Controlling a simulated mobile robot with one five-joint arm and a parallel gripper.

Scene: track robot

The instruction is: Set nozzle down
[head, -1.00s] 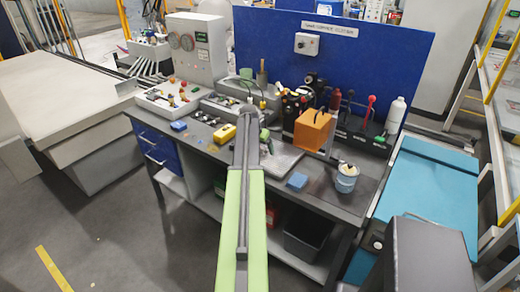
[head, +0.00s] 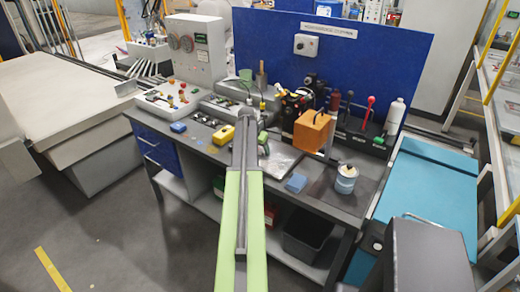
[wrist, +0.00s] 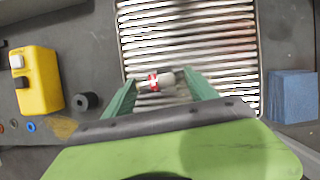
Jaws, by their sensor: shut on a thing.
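The nozzle (wrist: 155,82) is a small pale cylinder with a red band, lying crosswise between the fingertips in the wrist view. My gripper (wrist: 161,84) is shut on it, with one green finger at each end. Behind the nozzle in this view is a ribbed, shiny metal plate (wrist: 190,32). I cannot tell whether the nozzle touches it. In the head view the plate (head: 284,164) lies on the workbench, just right of my arm. My arm hides most of the gripper and the nozzle there.
A yellow box (wrist: 40,85) and a black ring (wrist: 87,101) lie left of the plate. A blue block (wrist: 293,97) lies to its right. In the head view an orange block (head: 313,132) and a tin (head: 346,180) stand farther right on the bench.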

